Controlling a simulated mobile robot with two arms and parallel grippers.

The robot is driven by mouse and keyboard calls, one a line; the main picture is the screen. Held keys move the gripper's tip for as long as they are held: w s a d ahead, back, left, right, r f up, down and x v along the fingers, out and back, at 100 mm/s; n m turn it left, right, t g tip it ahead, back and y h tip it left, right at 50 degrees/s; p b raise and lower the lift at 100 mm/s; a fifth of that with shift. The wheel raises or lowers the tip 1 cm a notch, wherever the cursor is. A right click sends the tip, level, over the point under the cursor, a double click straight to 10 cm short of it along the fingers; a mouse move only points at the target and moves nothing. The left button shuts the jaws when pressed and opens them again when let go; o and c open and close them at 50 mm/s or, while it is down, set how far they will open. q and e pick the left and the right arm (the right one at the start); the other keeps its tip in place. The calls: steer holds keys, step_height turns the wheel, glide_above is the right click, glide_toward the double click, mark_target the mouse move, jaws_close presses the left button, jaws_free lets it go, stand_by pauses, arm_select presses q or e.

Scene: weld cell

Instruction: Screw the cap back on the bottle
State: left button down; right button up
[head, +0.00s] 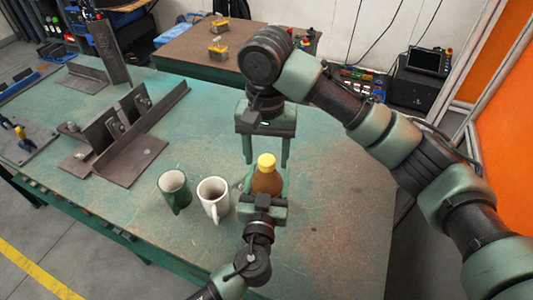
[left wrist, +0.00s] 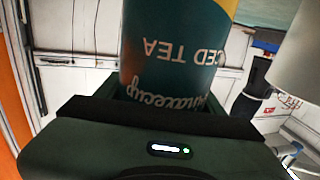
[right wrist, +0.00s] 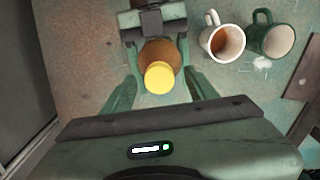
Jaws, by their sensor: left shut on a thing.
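The bottle (head: 266,183) is brown and stands upright near the table's front edge; its teal iced tea label (left wrist: 170,60) fills the left wrist view. The yellow cap (head: 266,161) sits on top of the bottle and shows from above in the right wrist view (right wrist: 159,77). I cannot tell how tightly it is seated. My left gripper (head: 265,188) is shut around the bottle's body from the front. My right gripper (head: 266,162) points down over the bottle, its fingers spread on either side of the cap, apart from it (right wrist: 162,88).
A white mug (head: 213,198) and a green mug (head: 174,190) stand just left of the bottle. Steel angle pieces (head: 130,135) lie farther left on the green table (head: 330,200). The table right of the bottle is clear.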

mark_target(267, 190)
steer(key=shift+r, duration=0.15)
step_height(267, 190, up, 12)
stand_by(0.5)
arm_select(q)
steer(key=shift+c, duration=0.8)
jaws_free()
arm_select(e)
steer(key=shift+f, duration=0.2)
arm_select(q)
steer(key=s+a+b, duration=0.1)
steer(key=s+b, duration=0.1)
steer(key=s, duration=0.5)
steer(key=shift+s+b, duration=0.3)
steer(key=shift+s, duration=0.1)
arm_select(e)
step_height(267, 190, down, 2)
steer(key=shift+f, duration=0.25)
